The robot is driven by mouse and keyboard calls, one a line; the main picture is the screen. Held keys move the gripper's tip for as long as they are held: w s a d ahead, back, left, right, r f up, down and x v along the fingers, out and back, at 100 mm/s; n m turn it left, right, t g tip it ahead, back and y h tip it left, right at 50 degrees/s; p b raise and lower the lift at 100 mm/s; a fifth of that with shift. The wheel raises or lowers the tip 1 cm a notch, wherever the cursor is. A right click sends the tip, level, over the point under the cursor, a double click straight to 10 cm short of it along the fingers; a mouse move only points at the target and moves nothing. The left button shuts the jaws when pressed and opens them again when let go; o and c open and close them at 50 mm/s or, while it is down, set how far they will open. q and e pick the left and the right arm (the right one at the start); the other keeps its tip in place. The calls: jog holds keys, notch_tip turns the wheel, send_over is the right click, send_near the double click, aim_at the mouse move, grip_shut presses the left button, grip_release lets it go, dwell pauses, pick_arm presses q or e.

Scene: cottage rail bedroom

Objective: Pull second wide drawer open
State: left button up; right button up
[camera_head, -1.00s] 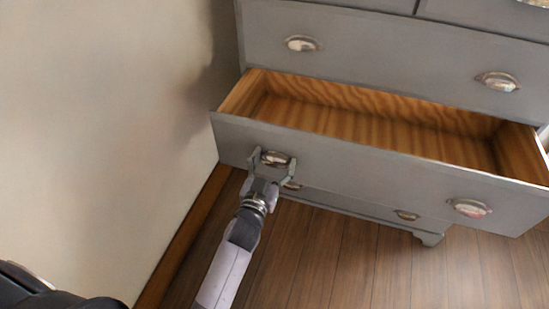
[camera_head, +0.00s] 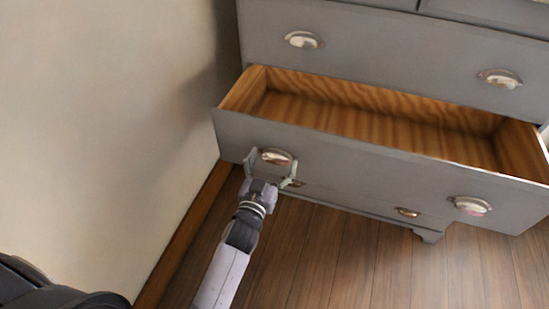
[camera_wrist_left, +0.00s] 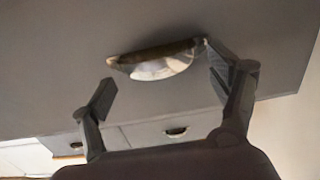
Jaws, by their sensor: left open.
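The second wide drawer (camera_head: 350,160) of the grey dresser is pulled out, and its empty wooden inside shows in the head view. My left gripper (camera_head: 270,168) is open at the drawer's left cup handle (camera_head: 276,156), with one finger on each side. In the left wrist view the silver handle (camera_wrist_left: 156,62) lies ahead of the open left gripper (camera_wrist_left: 158,85). The right finger is close to the handle's end; the left finger is apart from it. I cannot tell whether the right finger touches. My right gripper is not in view.
A closed wide drawer (camera_head: 400,50) is above the open one. A lower drawer with a handle (camera_head: 407,212) is below it. A beige wall (camera_head: 100,120) stands close on the left. The wooden floor (camera_head: 350,265) in front is clear.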

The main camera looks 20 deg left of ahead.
pick_arm(q)
jog(key=s, duration=0.6)
jog(key=shift+s+a+f, duration=0.1)
dwell(0.3)
